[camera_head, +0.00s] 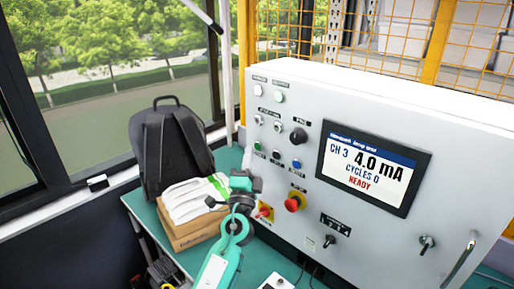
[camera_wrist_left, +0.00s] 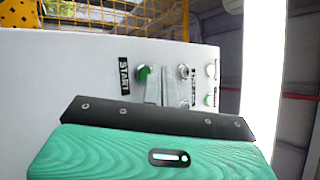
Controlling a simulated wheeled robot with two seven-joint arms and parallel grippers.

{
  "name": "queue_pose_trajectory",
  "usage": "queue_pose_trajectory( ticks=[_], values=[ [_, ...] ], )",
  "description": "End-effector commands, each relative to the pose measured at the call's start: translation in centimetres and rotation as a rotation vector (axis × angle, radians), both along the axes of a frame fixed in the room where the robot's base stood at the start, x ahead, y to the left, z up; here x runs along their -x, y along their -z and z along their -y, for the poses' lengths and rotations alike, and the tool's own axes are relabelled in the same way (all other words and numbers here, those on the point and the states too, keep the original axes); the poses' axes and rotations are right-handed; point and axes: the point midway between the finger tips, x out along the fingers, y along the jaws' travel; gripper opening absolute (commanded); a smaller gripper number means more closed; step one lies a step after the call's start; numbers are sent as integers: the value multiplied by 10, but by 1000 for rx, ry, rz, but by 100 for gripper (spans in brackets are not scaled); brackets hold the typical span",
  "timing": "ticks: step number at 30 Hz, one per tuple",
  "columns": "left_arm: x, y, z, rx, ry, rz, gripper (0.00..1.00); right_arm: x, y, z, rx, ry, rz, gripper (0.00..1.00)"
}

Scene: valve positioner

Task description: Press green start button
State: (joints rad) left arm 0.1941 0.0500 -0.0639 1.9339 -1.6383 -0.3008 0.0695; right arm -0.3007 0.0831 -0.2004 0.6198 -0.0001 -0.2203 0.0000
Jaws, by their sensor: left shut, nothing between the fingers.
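The green start button (camera_head: 257,146) is on the left side of the white control panel (camera_head: 310,215), in a row below the switches. In the left wrist view the green button (camera_wrist_left: 143,75) shows beside a black START label (camera_wrist_left: 124,75). My left gripper (camera_head: 246,167) is in front of the panel's left edge, just below the button. Its fingers (camera_wrist_left: 160,87) are shut and empty, and appear right next to the button, partly covering its edge. I cannot tell whether they touch it. My right gripper is not in view.
The screen (camera_head: 368,168) reads CH 3, 4.0 mA, CYCLES 0, READY. A red-and-yellow emergency stop (camera_head: 294,202) and a red rotary switch (camera_head: 264,211) are near my arm. A cardboard box (camera_head: 190,232) with white packets and a black backpack (camera_head: 168,145) stand left.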

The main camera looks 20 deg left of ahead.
Motion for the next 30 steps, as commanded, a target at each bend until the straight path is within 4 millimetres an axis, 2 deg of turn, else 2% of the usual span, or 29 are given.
queue_pose_trajectory(
  ticks=[30],
  values=[
    [0, 0, 0, 0, 0, 0, 0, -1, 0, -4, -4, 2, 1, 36]
  ],
)
